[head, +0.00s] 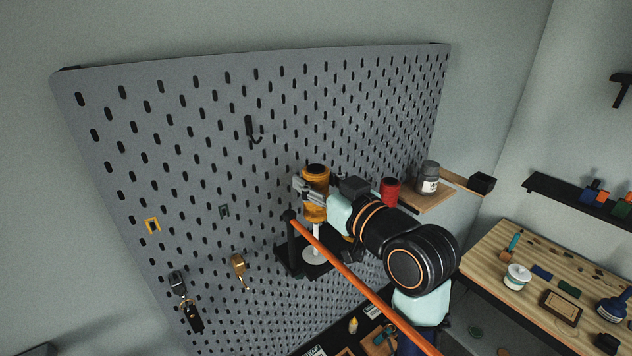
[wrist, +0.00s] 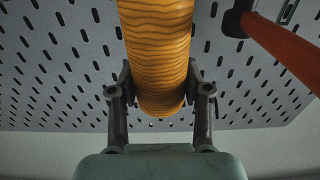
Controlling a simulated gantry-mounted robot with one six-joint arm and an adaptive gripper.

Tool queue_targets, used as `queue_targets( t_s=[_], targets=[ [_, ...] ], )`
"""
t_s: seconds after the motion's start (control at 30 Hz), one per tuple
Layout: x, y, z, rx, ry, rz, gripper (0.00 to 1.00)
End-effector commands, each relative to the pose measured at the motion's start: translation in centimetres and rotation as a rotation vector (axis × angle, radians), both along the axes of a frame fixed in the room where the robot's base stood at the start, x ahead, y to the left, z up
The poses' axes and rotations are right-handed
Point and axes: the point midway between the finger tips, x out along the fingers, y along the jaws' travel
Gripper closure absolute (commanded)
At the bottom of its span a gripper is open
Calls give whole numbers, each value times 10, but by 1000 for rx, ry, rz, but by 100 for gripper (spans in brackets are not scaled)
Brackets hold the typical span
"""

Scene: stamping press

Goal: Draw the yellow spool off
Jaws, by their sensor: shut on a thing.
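The yellow spool (head: 316,211) stands upright in the head view, by the pegboard. A white peg (head: 316,238) shows below the spool's lower end. I cannot tell whether the peg's tip is still inside it. My gripper (head: 313,190) is shut on the spool's upper part, one finger showing on its left side. In the wrist view the spool (wrist: 157,40) looks wood-grained and fills the space between the two fingers of my gripper (wrist: 160,82). The far finger is hidden in the head view.
An orange bar (head: 362,288) slants past just below my gripper, and also at upper right in the wrist view (wrist: 285,50). A red spool (head: 389,187) stands to the right, near a shelf (head: 425,197) with a grey jar (head: 429,176). Pegboard (head: 190,150) lies behind.

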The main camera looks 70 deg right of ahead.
Motion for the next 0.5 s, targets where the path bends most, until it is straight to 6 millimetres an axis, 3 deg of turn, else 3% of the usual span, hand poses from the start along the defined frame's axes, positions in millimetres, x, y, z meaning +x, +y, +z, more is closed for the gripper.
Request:
queue_targets(
  t_s=[0.5],
  targets=[
    [0,0,33,-1,-1,0,94]
  ],
)
